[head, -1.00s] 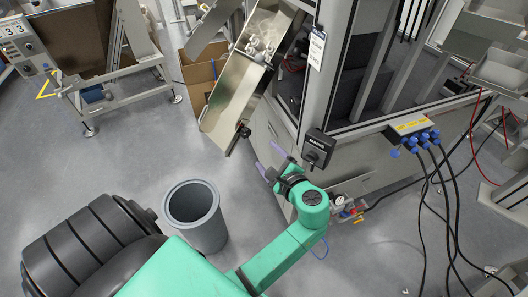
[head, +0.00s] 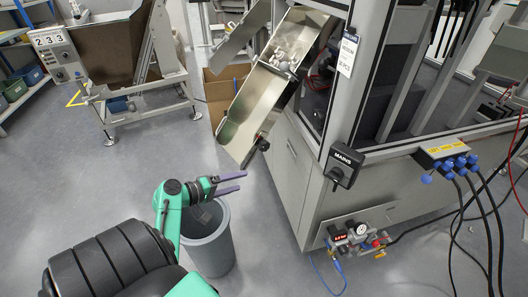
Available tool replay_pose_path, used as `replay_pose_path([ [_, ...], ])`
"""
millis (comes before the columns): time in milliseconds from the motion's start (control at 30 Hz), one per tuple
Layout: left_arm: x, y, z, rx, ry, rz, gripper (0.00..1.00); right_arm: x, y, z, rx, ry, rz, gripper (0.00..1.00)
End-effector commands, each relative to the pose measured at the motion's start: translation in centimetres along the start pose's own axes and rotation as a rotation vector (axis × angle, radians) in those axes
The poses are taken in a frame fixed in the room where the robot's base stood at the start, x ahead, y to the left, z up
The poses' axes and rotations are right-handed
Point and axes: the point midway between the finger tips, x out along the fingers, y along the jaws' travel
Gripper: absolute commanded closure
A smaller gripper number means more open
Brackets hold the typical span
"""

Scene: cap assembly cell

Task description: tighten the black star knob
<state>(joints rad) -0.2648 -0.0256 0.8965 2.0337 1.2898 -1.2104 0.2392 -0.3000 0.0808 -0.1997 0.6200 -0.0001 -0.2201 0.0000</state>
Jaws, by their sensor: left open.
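The black star knob (head: 263,144) appears as a small dark knob with a bit of red on the lower right side of the metal chute (head: 243,141). Its exact shape is too small to tell. My left gripper (head: 243,181) is open and empty, with purple fingers pointing right. In the picture it is over the rim of the grey bin, below and left of the knob and apart from it. My right gripper is not in view.
A grey bin (head: 222,249) stands on the floor beneath my left gripper. The machine cabinet (head: 310,195) with a black MAINS switch (head: 342,166) stands at right. A cardboard box (head: 218,93) is behind the chute.

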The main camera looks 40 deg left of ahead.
Motion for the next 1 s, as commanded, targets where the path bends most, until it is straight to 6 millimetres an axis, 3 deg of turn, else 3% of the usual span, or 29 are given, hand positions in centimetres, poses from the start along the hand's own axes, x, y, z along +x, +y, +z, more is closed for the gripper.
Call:
replay_pose_path([
  [100, -2.8, 4.1, -2.4, -0.152, 0.055, 0.217, 0.21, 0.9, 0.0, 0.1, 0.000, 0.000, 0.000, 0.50],
  [267, -3.6, 6.4, -3.2, -0.212, 0.063, 0.311, 0.21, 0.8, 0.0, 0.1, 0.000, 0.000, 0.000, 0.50],
  [367, -2.2, 7.0, -3.3, -0.210, 0.060, 0.311, 0.21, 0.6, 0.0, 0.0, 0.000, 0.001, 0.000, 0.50],
  [800, 8.3, 10.1, -4.3, -0.211, 0.061, 0.308, 0.21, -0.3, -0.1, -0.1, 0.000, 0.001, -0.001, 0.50],
  [1000, 9.8, 10.4, -4.4, -0.209, 0.062, 0.304, 0.21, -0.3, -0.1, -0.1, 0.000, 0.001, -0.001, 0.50],
])
